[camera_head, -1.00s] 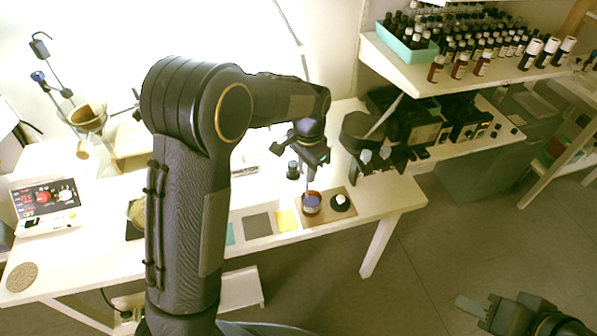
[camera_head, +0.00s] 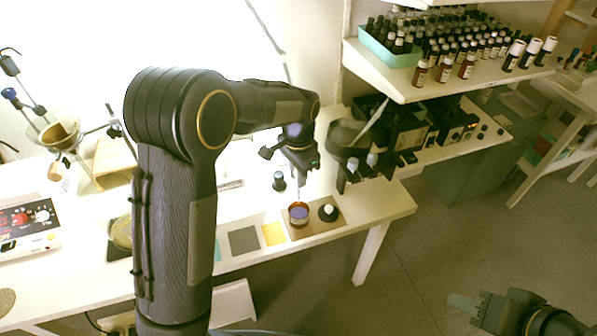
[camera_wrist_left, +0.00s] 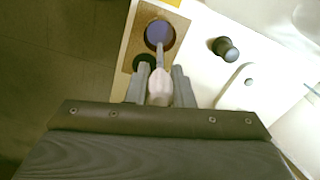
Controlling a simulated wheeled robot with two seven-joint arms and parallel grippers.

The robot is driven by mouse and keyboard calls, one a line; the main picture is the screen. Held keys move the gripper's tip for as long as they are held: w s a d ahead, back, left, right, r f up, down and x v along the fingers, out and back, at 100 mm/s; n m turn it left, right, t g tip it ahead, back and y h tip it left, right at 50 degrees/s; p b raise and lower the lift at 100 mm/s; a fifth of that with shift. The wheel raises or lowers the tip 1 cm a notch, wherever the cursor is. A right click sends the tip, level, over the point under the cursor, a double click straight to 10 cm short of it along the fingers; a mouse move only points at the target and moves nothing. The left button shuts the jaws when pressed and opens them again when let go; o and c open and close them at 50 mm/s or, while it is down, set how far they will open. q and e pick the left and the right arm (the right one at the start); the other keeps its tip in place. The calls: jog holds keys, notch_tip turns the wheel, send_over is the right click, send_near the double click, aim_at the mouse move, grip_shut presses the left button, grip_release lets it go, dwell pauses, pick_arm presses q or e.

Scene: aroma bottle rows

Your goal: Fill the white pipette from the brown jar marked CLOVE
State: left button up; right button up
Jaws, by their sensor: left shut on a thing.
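My left gripper (camera_head: 300,168) is shut on the white pipette (camera_head: 299,187), which points down over the jar. In the left wrist view the pale bulb of the pipette (camera_wrist_left: 160,88) sits between the two fingers of my left gripper (camera_wrist_left: 160,84). Its thin stem reaches to the open mouth of the brown jar (camera_head: 299,216), whose inside looks purple-blue (camera_wrist_left: 157,32). I cannot tell whether the tip is inside the jar. The jar's label is too small to read. My right gripper (camera_head: 466,303) is at the lower right, away from the table.
The jar stands on a brown board (camera_head: 318,229) beside a black lid with a white knob (camera_head: 328,210). A small dark bottle (camera_head: 279,181) stands behind. Grey (camera_head: 243,241) and yellow squares (camera_head: 273,234) lie left. A shelf of bottles (camera_head: 400,85) overhangs the right.

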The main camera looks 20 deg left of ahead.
aim_at(299, 199)
pick_arm(q)
jog(key=shift+f+b, duration=2.75)
jog(key=shift+f, duration=1.7)
grip_shut()
grip_release()
dwell(2.7)
